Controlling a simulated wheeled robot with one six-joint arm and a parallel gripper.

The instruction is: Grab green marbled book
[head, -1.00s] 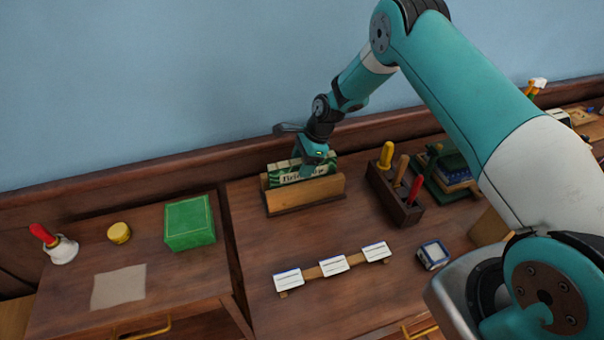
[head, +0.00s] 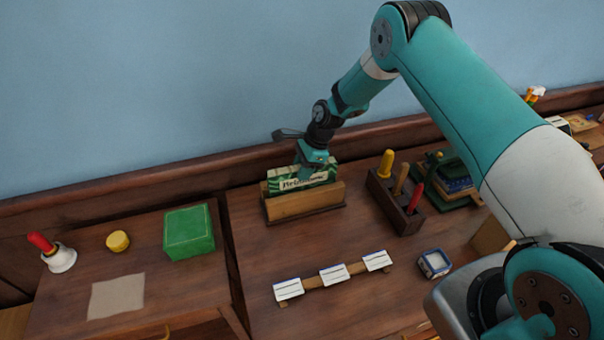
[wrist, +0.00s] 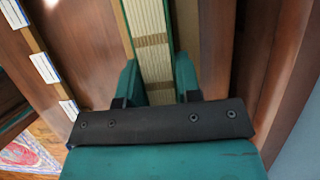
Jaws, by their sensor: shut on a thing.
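The green marbled book (head: 292,180) stands upright in a wooden holder (head: 305,205) on the cabinet top, with a pale lettered label on its front cover. My gripper (head: 314,163) is above the holder, its fingers on the upper edge of the book. In the wrist view the book (wrist: 150,40) shows its cream page edges and green covers between the two fingers of my gripper (wrist: 158,85). The gripper is shut on the book. The book's lower part is hidden by the holder's front board.
A tool block (head: 395,205) with several coloured handles stands right of the holder. A rail with white cards (head: 333,274) lies in front. The wall (head: 150,80) is close behind.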

